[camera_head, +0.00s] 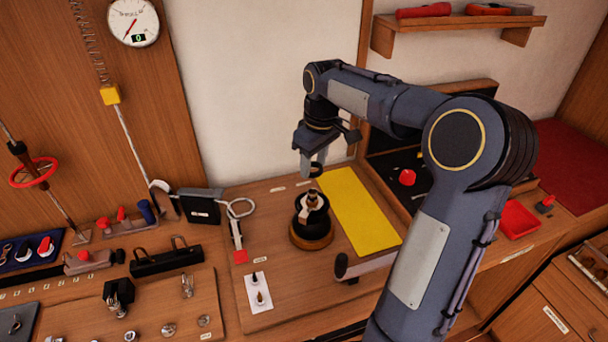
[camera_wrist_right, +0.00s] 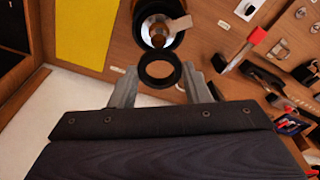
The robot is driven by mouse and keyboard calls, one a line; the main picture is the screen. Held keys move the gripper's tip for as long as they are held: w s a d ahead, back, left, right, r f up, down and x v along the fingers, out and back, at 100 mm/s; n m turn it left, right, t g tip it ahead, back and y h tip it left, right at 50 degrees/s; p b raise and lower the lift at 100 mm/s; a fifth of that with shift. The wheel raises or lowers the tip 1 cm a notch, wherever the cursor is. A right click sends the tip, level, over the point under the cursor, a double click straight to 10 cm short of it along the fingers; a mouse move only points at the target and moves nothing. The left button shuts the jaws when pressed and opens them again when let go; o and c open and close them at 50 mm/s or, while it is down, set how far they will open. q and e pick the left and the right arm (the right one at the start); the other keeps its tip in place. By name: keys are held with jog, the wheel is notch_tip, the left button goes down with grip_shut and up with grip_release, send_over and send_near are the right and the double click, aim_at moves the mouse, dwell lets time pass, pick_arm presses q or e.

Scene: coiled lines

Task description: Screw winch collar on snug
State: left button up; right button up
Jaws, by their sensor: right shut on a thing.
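The winch (camera_head: 311,222), a black drum on a wooden base with a brass-coloured post at its top, stands on the wooden bench beside a yellow mat. In the right wrist view the winch (camera_wrist_right: 160,28) shows just beyond my fingers, with a pale flat piece at its top. My right gripper (camera_head: 315,166) is shut on a black ring, the winch collar (camera_wrist_right: 160,70), seen in the right wrist view between the fingertips. The collar (camera_head: 315,170) is held above the winch and apart from it. My left gripper is not in view.
The yellow mat (camera_head: 360,210) lies right of the winch. A black-handled tool (camera_head: 341,266) sits in front of it. A white card with small parts (camera_head: 259,291) and a red-ended strap (camera_head: 240,254) lie to the left. A shelf (camera_head: 460,22) hangs at the upper right.

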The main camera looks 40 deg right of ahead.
aim_at(313, 199)
notch_tip(313, 199, down, 5)
jog(key=b, duration=0.4)
jog(key=shift+r, duration=0.2)
jog(key=shift+f+b, duration=0.5)
jog(key=shift+f, duration=0.2)
jog(key=shift+d+p, duration=0.1)
jog(key=shift+p, duration=0.25)
jog(key=shift+f, duration=0.15)
jog(key=shift+f+b, duration=1.2)
jog(key=shift+f, duration=0.45)
